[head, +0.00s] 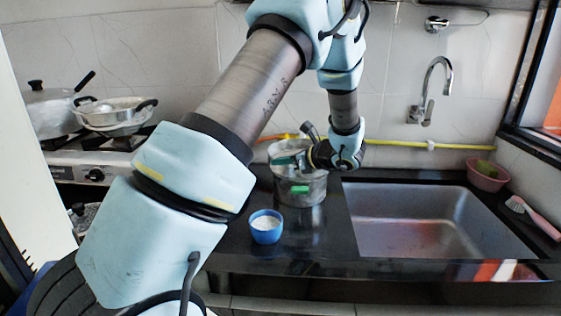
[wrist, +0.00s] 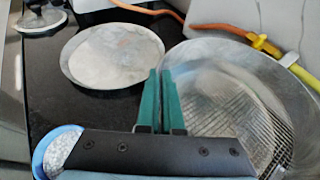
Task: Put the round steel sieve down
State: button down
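The round steel sieve (head: 312,193) is a deep grey metal vessel on or just above the black counter, left of the sink; I cannot tell whether its base touches. In the wrist view the sieve (wrist: 296,88) fills the right side, and a mesh pattern shows in its bottom. My gripper (wrist: 162,80) has two green fingers close together at the sieve's left rim. In the head view my gripper (head: 296,176) is at the sieve's near wall, with green showing inside and outside it. The fingers look shut on that wall; the exact contact is partly hidden.
A blue cup (head: 266,236) of white contents stands in front of the sieve. A flat round metal disc (wrist: 110,55) lies to its left. The sink (head: 415,225) is right, the stove (head: 100,173) left. An orange-yellow hose (head: 400,144) runs along the wall behind.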

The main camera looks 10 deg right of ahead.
jog(key=shift+f+b, duration=0.4)
jog(key=shift+f, duration=0.25)
jog(key=c, duration=1.1)
grip_release()
